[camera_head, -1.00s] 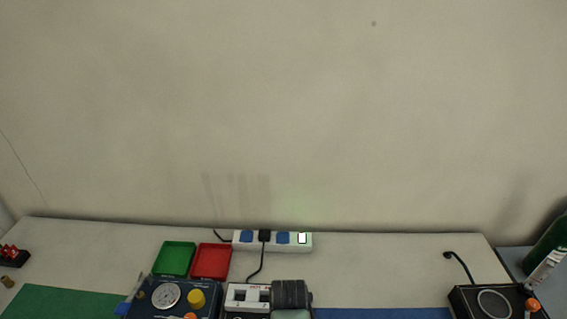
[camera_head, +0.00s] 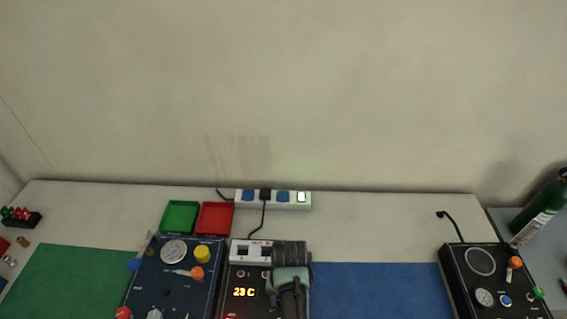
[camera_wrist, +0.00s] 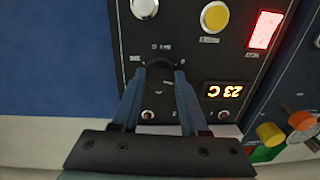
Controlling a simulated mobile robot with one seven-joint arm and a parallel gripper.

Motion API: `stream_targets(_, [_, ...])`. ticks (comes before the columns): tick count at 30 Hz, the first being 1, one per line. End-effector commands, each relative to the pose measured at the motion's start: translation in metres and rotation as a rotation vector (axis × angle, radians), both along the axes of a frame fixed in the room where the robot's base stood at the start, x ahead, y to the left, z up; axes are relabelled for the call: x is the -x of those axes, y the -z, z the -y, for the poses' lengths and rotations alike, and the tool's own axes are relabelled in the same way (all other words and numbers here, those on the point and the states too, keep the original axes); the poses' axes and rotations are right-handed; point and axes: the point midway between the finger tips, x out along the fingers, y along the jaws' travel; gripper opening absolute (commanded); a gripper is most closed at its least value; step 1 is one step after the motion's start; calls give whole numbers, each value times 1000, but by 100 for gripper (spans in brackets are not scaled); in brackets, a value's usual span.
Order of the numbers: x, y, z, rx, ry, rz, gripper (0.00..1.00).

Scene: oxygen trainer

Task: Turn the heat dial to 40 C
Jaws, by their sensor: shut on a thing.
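The heat unit is a black panel (camera_head: 239,275) with a lit orange display (camera_head: 244,292) reading 23 C. In the wrist view the same display (camera_wrist: 224,91) appears upside down. The black heat dial (camera_wrist: 160,63) sits on the panel between small printed marks. My gripper (camera_wrist: 160,75) is shut on the dial, one blue-grey finger on each side. In the head view my arm covers the right part of the panel and hides the dial. The dial's pointer is too small to read.
In the wrist view a yellow button (camera_wrist: 214,17), a white button (camera_wrist: 144,7) and a lit red switch (camera_wrist: 265,30) are on the panel. A blue gauge box (camera_head: 150,285) stands close on the left. A blue mat (camera_head: 375,290) lies clear on the right.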

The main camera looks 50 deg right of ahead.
Motion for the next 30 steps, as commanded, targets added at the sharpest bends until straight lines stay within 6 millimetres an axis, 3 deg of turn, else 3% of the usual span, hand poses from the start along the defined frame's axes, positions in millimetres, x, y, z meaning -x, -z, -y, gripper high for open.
stream_targets(12, [-1,-2,0,1,237,3,0])
stream_targets(30, [-2,-2,1,4,289,5,0])
